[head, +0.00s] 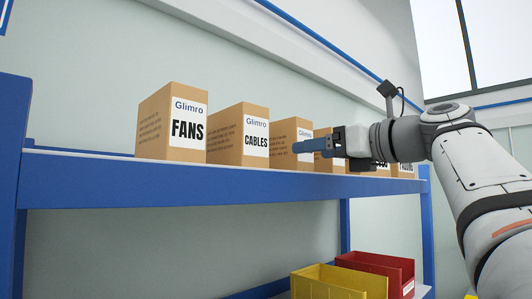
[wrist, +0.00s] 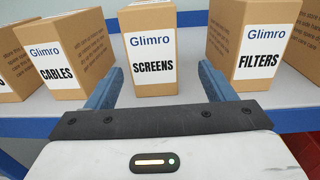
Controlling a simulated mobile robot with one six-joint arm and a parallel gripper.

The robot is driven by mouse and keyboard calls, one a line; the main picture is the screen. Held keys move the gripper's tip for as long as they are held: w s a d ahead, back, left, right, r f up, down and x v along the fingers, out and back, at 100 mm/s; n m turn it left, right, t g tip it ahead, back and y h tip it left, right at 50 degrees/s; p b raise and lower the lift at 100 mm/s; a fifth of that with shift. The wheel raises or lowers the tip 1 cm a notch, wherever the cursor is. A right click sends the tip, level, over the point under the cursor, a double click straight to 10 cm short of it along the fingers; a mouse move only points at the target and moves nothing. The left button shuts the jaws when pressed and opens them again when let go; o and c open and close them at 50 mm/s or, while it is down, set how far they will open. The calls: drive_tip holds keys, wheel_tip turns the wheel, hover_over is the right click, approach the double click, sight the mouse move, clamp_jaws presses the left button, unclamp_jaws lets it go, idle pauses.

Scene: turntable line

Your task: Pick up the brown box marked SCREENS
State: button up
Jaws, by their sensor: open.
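The brown SCREENS box (wrist: 152,50) stands upright in the middle of the wrist view, its white label facing me. In the head view the box just right of CABLES (head: 284,130) is the same one by its place in the row; my gripper hides most of its label. My gripper (wrist: 160,76) is open and empty, with one blue finger toward each side of the box's lower front. The fingertips appear in front of the box. In the head view my gripper (head: 298,146) is seen from the side at box height. I cannot tell whether it touches the box.
The CABLES box (wrist: 62,55) stands left of SCREENS and the FILTERS box (wrist: 250,45) right, with narrow gaps. The FANS box (head: 173,122) is farther left on the blue-edged shelf (head: 180,180). Yellow (head: 340,280) and red (head: 385,272) bins sit below.

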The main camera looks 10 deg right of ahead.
sight(287, 150)
drive_tip(key=x, duration=0.2)
drive_tip(key=p+x, duration=0.1)
drive_tip(key=x, duration=0.2)
drive_tip(key=p+x, duration=0.1)
drive_tip(key=x, duration=0.1)
drive_tip(key=shift+a+r, duration=0.3)
drive_tip(key=shift+a, duration=0.2)
drive_tip(key=shift+w, duration=0.2)
drive_tip(key=shift+s, duration=0.1)
drive_tip(key=shift+c, duration=0.3)
drive_tip(key=shift+a, duration=0.1)
drive_tip(key=c, duration=1.2)
